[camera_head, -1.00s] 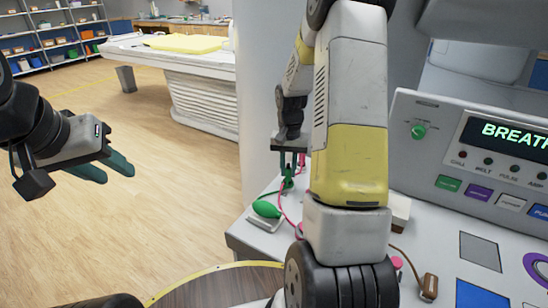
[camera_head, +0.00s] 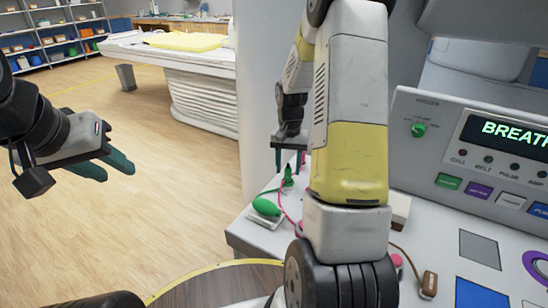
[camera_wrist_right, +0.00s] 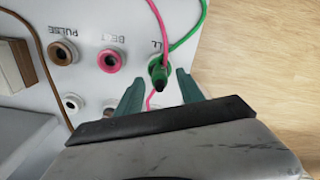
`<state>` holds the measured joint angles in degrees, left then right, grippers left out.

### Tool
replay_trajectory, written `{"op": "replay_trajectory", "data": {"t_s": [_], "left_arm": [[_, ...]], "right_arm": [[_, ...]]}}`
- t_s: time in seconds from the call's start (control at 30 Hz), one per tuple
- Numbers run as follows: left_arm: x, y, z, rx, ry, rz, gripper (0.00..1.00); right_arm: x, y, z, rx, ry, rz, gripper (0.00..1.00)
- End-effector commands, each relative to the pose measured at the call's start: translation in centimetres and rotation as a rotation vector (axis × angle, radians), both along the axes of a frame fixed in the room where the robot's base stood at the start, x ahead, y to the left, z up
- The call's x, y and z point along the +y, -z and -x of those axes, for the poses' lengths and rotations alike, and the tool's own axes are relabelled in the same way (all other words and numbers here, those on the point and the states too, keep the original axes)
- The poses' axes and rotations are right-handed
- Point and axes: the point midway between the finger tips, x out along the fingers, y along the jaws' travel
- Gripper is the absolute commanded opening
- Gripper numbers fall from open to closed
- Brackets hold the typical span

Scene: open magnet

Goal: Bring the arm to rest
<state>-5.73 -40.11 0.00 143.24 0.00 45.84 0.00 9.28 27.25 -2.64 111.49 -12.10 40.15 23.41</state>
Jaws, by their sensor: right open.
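My right gripper (camera_head: 289,165) is open and empty just above the left end of the console (camera_head: 245,236). In the right wrist view its two green fingers (camera_wrist_right: 160,92) stand apart, one on each side of a green plug (camera_wrist_right: 158,74), not gripping it. The plug sits upright at the panel with a green cord, and it also shows below the right gripper in the head view (camera_head: 288,178). My left gripper (camera_head: 103,167) is open and empty over the floor at the left. My right forearm hides part of the console.
A green bulb (camera_head: 266,207) lies on the console near a pink cord (camera_head: 281,207). Brown (camera_wrist_right: 63,52) and pink (camera_wrist_right: 111,61) sockets line the panel. A control box (camera_head: 465,160) stands at the right. A bed (camera_head: 200,90) is at the back. The floor at left is clear.

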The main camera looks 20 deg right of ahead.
Motion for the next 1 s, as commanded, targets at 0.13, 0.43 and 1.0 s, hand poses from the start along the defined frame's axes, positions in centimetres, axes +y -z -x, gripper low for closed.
{"op": "replay_trajectory", "data": {"t_s": [0.13,0.43,1.0], "left_arm": [[0.0,0.0,0.0,0.000,0.000,0.000,0.36],[0.0,0.0,0.0,0.000,0.000,0.000,0.36],[0.0,0.0,0.0,0.000,0.000,0.000,0.36]], "right_arm": [[0.0,-2.6,-0.1,-0.006,-0.001,0.001,0.45],[0.0,-6.6,-0.1,-0.003,0.000,0.000,0.45],[5.2,-17.6,6.4,-0.216,-0.174,-0.035,0.45]]}}
